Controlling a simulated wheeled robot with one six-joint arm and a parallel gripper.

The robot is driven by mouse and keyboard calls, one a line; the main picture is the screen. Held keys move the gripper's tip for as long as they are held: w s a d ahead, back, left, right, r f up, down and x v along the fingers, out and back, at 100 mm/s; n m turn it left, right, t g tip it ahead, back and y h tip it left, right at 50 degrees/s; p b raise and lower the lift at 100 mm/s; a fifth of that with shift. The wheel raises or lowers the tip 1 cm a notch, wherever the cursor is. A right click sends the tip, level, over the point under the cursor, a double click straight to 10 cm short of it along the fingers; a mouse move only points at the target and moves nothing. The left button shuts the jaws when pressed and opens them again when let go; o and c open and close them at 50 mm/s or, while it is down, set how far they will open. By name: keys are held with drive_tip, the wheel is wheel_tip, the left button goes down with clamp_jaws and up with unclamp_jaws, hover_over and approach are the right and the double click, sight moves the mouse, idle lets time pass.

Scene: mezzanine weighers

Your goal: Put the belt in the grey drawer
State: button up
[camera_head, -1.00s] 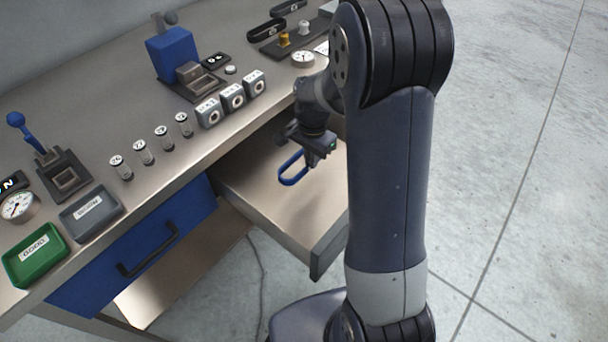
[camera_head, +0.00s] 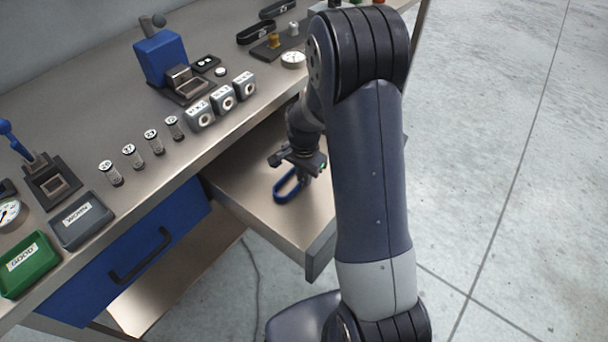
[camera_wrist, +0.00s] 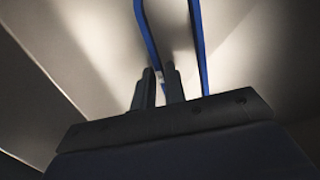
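The belt is a blue loop (camera_head: 283,199), low over the open grey drawer (camera_head: 247,186); in the wrist view its two long strands (camera_wrist: 200,45) run away from the fingers. My gripper (camera_head: 304,177) is over the drawer's inside, at the belt's near end. In the wrist view the two fingers (camera_wrist: 161,82) are close together with the left strand running down between them. I cannot tell whether the belt touches the drawer floor. My arm hides the drawer's right part.
A blue drawer (camera_head: 155,245) with a black handle is shut left of the grey drawer. The bench top above holds several small weights, grey blocks (camera_head: 222,98), a blue press (camera_head: 158,55), a green tray (camera_head: 28,268) and a grey tray (camera_head: 82,222). Black loops (camera_head: 256,32) lie at the back.

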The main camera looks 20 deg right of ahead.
drive_tip(key=shift+o, duration=1.4)
wheel_tip(320, 180, up, 12)
drive_tip(key=p, duration=0.1)
drive_tip(key=shift+r, duration=0.15)
idle(0.5)
